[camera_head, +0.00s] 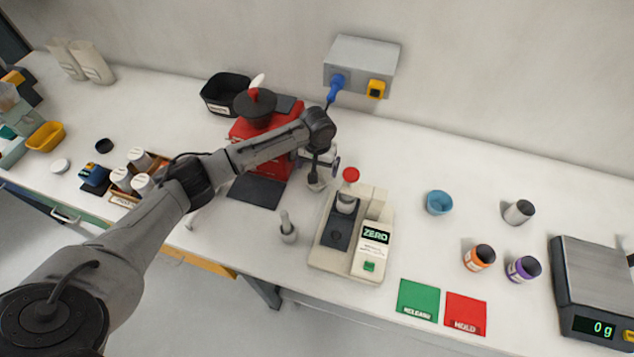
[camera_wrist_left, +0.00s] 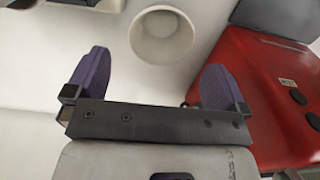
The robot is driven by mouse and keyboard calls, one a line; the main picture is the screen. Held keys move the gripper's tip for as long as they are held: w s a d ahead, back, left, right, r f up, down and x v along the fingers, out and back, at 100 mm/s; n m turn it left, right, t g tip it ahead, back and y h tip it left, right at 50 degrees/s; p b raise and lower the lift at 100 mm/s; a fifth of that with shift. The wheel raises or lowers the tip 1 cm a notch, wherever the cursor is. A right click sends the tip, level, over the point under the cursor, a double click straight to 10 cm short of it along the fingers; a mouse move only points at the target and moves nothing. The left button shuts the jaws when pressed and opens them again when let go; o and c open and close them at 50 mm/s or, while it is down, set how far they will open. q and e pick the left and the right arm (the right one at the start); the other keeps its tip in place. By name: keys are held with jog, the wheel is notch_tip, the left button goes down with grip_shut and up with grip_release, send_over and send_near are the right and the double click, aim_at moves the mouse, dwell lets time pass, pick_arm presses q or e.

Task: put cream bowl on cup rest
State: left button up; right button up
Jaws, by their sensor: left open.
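The cream bowl (camera_head: 316,184) stands on the bench, right of the red machine (camera_head: 262,148) and partly hidden under my left gripper (camera_head: 319,166). In the left wrist view the bowl (camera_wrist_left: 162,36) shows its round open top, just ahead of the gap between my purple finger pads (camera_wrist_left: 158,80). The left gripper is open and empty. A flat dark pad (camera_head: 256,191) lies in front of the red machine; I cannot tell for sure whether it is the cup rest. My right gripper does not show.
A cream device marked ZERO (camera_head: 369,262) holds a red-capped bottle (camera_head: 348,190). A small grey weight-like piece (camera_head: 288,232) stands left of it. A blue bowl (camera_head: 439,202), several jars and a scale (camera_head: 590,277) are at right. A rack of jars (camera_head: 131,180) is at left.

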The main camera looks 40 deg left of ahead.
pick_arm(q)
send_over(317, 185)
jog(key=shift+f, duration=2.85)
jog(key=shift+c, duration=0.2)
jog(key=c, duration=0.9)
jog(key=s+d+r+m+p, duration=0.1)
jog(key=d+r+p, duration=0.25)
jog(key=r, duration=0.65)
jog(key=s+d+r+p, duration=0.2)
jog(key=d+r+p, duration=0.15)
jog(key=r, duration=0.75)
jog(key=s+d+r+m+p, duration=0.1)
jog(key=d+r+p, duration=0.3)
jog(key=r, duration=0.6)
jog(key=s+d+r+m+p, duration=0.1)
jog(key=s+d+r+p, duration=0.1)
jog(key=s+r+p, duration=0.4)
jog(key=s+d+r+m+p, duration=0.1)
jog(key=s+r+p, duration=0.4)
jog(key=r, duration=0.5)
jog(key=s+d, duration=0.1)
jog(key=s, duration=0.1)
jog(key=shift+s+d+r+m+p, duration=0.15)
jog(key=shift+s+d+m+p, duration=0.1)
jog(key=shift+s+m+p, duration=0.1)
